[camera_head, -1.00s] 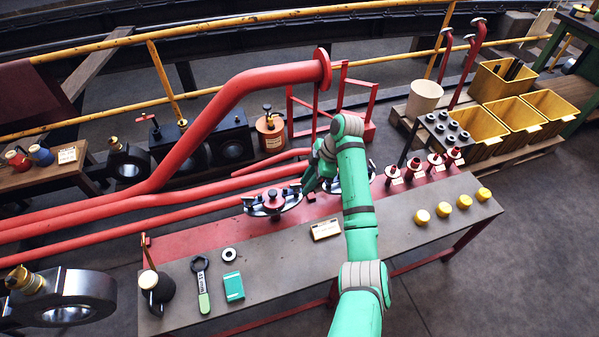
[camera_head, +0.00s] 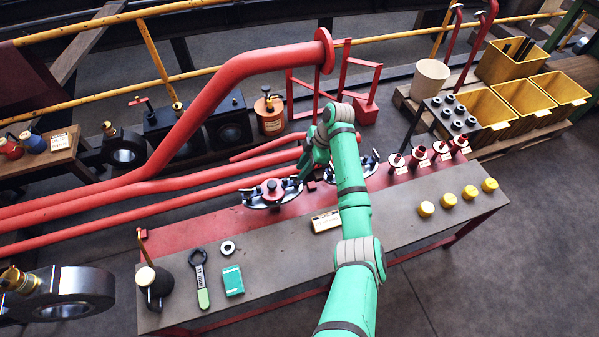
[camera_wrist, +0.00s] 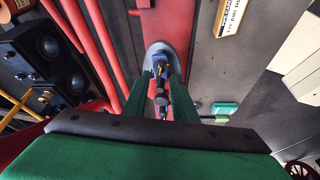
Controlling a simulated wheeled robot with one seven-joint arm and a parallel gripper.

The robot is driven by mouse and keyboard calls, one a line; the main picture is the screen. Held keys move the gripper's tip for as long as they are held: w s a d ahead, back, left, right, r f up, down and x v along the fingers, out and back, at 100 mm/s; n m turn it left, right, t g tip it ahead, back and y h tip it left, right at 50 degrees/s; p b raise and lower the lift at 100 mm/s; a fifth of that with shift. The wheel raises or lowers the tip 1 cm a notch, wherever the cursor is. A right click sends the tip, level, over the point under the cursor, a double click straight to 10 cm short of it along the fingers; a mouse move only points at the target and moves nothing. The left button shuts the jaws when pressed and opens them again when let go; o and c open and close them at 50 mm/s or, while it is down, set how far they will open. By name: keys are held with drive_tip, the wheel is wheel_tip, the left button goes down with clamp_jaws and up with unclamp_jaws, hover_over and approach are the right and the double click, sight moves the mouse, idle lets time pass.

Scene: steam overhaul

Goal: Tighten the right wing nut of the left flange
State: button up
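In the wrist view the two green fingers of my gripper (camera_wrist: 160,86) stand apart. The flange's grey round end (camera_wrist: 157,52) and a dark upright part, which looks like the wing nut, show between them. I cannot tell whether the fingers touch it. The right flange (camera_head: 369,166) is partly behind my arm.
A red pipe (camera_head: 215,110) arches behind the bench (camera_head: 270,260). Red valves (camera_head: 419,155) and yellow caps (camera_head: 448,199) stand at right.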

drive_tip(key=shift+x, duration=1.4)
drive_tip(key=shift+w, duration=0.1)
clamp_jaws()
drive_tip(key=shift+d, duration=0.15)
